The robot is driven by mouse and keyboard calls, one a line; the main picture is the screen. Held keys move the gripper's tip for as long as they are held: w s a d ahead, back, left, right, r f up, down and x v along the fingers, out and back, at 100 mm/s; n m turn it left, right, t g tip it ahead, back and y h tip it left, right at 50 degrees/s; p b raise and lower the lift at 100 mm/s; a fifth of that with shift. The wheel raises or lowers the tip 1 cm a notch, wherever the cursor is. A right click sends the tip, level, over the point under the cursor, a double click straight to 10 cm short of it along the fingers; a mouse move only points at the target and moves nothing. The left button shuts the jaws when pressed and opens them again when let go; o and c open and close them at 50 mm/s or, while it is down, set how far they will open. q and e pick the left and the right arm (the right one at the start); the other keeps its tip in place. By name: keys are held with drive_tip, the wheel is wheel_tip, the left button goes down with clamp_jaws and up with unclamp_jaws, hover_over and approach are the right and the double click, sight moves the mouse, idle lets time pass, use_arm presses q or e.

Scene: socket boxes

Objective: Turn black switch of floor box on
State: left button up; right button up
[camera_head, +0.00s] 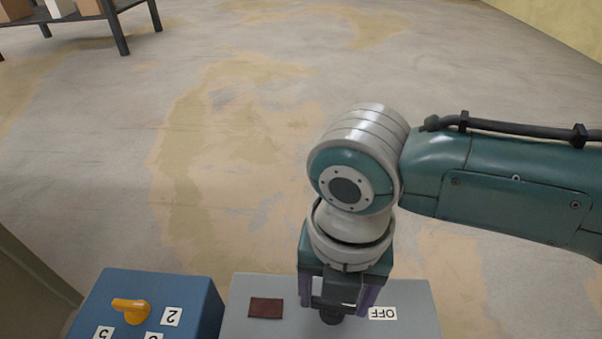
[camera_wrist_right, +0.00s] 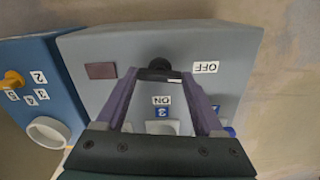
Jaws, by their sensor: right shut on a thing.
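The grey floor box (camera_head: 250,330) stands at the bottom of the head view and fills the middle of the right wrist view (camera_wrist_right: 100,47). Its black switch (camera_wrist_right: 160,65) is a dark knob with a bar across it, bearing a small white mark near the right end. A white OFF label (camera_wrist_right: 206,67) is right of the switch, and an ON label (camera_wrist_right: 163,100) is below it in the wrist view. My right gripper (camera_wrist_right: 159,75) points down over the box, shut on the switch bar between its purple fingers. My left gripper is not in view.
A blue box (camera_head: 170,288) with an orange knob (camera_head: 131,310) and number labels stands close to the left of the grey box. The grey box also carries a dark red patch (camera_head: 266,308). A dark-legged table (camera_head: 113,28) is far off; the floor between is clear.

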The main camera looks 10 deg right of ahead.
drive_tip(key=m+p, duration=0.2)
drive_tip(key=shift+r+m, duration=0.2)
drive_tip(key=shift+m, duration=0.1)
drive_tip(key=m+p, duration=0.3)
drive_tip(key=m, duration=0.1)
drive_tip(key=shift+f, duration=0.1)
drive_tip(key=m+p, duration=0.1)
drive_tip(key=m, duration=0.4)
drive_tip(key=m+p, duration=0.1)
drive_tip(key=m, duration=0.3)
drive_tip(key=shift+f+m, duration=0.1)
drive_tip(key=shift+m, duration=0.2)
drive_tip(key=o, duration=1.4)
